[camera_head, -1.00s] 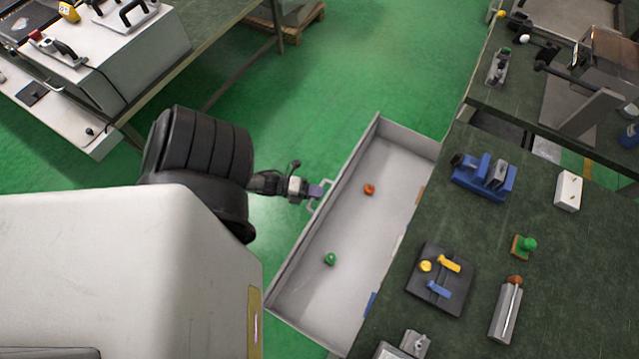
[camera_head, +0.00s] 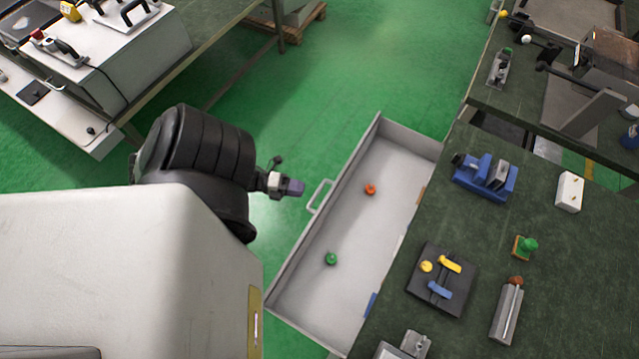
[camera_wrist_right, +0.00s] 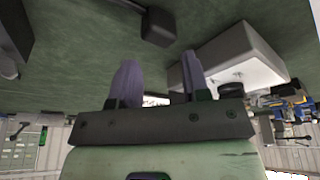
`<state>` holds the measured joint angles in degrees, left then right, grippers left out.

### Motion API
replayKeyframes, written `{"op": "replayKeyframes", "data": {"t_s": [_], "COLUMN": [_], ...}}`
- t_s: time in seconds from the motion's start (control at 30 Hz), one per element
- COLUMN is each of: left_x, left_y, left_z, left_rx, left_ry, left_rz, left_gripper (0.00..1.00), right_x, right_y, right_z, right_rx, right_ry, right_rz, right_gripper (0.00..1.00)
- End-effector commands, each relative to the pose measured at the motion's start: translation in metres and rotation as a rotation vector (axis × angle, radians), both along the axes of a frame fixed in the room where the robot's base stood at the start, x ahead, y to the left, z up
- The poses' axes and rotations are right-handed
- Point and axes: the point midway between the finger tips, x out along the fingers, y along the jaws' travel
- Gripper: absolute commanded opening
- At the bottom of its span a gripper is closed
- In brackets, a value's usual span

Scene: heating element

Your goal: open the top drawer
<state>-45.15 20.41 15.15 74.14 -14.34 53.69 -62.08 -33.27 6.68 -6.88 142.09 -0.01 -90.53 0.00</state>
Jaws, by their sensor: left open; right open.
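The top drawer (camera_head: 300,262) is pulled well out from under the green workbench in the head view. Its handle (camera_head: 319,197) is on the front panel, at the left. My left gripper (camera_head: 298,188) is open and just left of the handle, apart from it with a small gap. Inside the drawer lie an orange knob-like piece (camera_head: 370,189) and a green one (camera_head: 331,258). My right gripper (camera_wrist_right: 157,84) shows only in the right wrist view, its two fingers apart with nothing between them.
The green workbench top (camera_head: 470,222) carries a blue vise (camera_head: 485,178), a dark plate with yellow and blue parts (camera_head: 440,278), a white box (camera_head: 569,191) and a green-handled stamp (camera_head: 525,246). Green floor (camera_head: 330,75) is clear beyond the drawer.

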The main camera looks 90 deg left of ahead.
Motion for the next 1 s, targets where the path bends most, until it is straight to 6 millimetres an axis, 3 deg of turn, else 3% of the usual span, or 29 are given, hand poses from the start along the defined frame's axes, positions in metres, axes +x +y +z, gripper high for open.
{"op": "replayKeyframes", "data": {"t_s": [0.2,0.4,1.0], "left_x": [-0.039,-0.060,-0.069], "left_y": [0.008,0.012,0.014], "left_z": [0.006,0.011,0.013], "left_rx": [0.001,0.000,0.000], "left_ry": [0.002,0.000,-0.001], "left_rz": [0.001,0.000,0.000], "left_gripper": [0.41,0.41,0.41], "right_x": [0.000,0.000,0.000], "right_y": [0.000,0.000,-0.002], "right_z": [-0.002,-0.003,-0.004], "right_rx": [0.001,0.000,-0.007], "right_ry": [0.000,0.000,0.000], "right_rz": [-0.001,0.000,0.005], "right_gripper": [0.43,0.43,0.43]}}
